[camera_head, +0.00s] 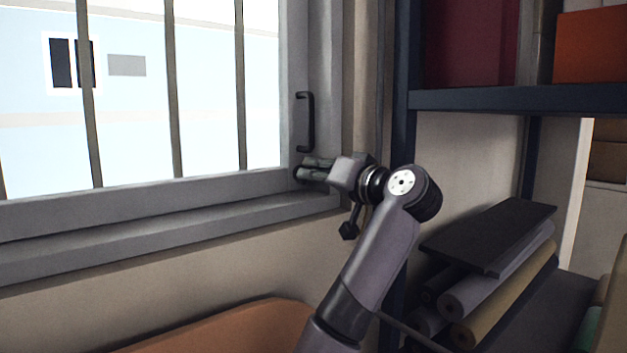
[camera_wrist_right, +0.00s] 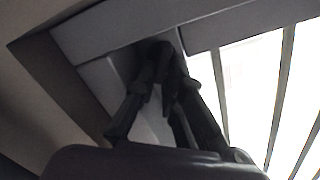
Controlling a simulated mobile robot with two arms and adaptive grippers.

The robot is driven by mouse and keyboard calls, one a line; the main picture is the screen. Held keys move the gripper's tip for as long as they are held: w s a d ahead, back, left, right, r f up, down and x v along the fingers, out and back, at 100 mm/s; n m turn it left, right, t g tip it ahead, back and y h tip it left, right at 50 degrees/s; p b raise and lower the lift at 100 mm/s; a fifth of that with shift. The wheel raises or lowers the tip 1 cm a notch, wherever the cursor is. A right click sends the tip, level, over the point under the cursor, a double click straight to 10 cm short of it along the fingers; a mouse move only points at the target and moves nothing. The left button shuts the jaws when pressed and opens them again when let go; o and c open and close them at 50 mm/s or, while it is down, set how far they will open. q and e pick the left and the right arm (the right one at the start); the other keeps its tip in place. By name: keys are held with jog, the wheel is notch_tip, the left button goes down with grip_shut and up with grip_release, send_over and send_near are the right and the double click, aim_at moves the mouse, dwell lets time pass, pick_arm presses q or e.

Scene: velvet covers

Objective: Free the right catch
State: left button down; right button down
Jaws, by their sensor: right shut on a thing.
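A barred window has a grey frame (camera_head: 200,190) across the left of the head view. A black upright handle (camera_head: 310,122) is fixed to the right side of the frame. My right gripper (camera_head: 304,170) is at the lower right corner of the frame, just below that handle. Its fingers are closed on a small dark part there, seemingly the right catch, which they mostly hide. In the right wrist view, the fingers of my right gripper (camera_wrist_right: 162,68) come together on a dark piece against the grey frame. The catch's exact position cannot be told. My left gripper is out of view.
A dark blue shelf (camera_head: 520,98) stands to the right of the window with boxes on it. Below it, a dark board (camera_head: 490,235) lies on several rolls (camera_head: 505,300). An orange-brown surface (camera_head: 225,330) is under the window. The wall between is bare.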

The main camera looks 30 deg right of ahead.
jog(key=m, duration=0.5)
jog(key=shift+d+f+m+b, duration=0.15)
jog(key=shift+f+m+b, duration=0.05)
jog(key=shift+m+b, duration=0.1)
jog(key=m, duration=0.5)
jog(key=shift+d+f+m, duration=0.1)
jog(key=shift+f+m, duration=0.1)
jog(key=shift+m, duration=0.1)
jog(key=c, duration=1.7)
grip_release()
